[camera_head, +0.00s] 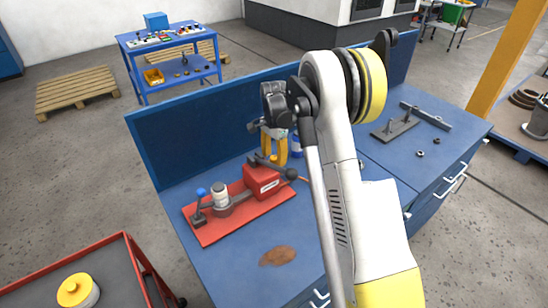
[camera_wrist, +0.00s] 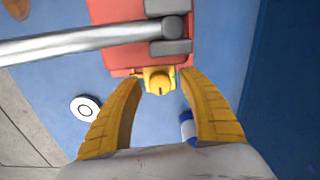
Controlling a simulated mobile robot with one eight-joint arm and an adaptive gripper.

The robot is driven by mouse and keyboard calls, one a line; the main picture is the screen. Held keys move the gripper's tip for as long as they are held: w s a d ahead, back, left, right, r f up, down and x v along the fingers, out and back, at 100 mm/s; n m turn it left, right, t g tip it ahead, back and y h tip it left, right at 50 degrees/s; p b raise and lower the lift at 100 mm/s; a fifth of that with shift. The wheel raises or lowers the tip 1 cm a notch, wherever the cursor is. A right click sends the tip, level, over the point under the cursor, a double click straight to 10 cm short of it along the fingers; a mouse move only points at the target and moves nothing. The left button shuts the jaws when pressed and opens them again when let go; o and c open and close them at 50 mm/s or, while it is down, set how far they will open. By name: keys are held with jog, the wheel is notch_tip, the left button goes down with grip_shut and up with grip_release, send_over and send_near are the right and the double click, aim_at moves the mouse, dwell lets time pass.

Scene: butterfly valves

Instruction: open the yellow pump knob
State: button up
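The yellow knob (camera_wrist: 158,84) shows in the wrist view at the end of the red pump body (camera_wrist: 118,62), with a dark slot mark on it. My gripper (camera_wrist: 160,77) is open, with one yellow finger on each side of the knob and a visible gap on both sides. In the head view the pump's red box (camera_head: 262,180) stands on a red base plate (camera_head: 225,232) on the blue bench. My gripper (camera_head: 275,146) is just behind the pump there, pointing down. The knob cannot be made out in the head view.
A silver lever bar (camera_wrist: 85,39) crosses the pump at the left. A blue-white can (camera_wrist: 187,127) is close to the right finger. A white ring-shaped item (camera_wrist: 84,109) lies left of the fingers. A blue back panel (camera_head: 190,130) rises behind the bench.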

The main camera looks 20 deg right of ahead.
aim_at(274, 157)
notch_tip(274, 157, up, 12)
dwell(0.6)
jog(key=shift+f, duration=0.1)
notch_tip(274, 157, down, 2)
jog(key=m+b, duration=0.1)
jog(key=b, duration=0.4)
jog(key=shift+b, duration=0.4)
notch_tip(274, 157, down, 10)
jog(key=shift+r+b, duration=0.1)
jog(key=shift+b, duration=1.05)
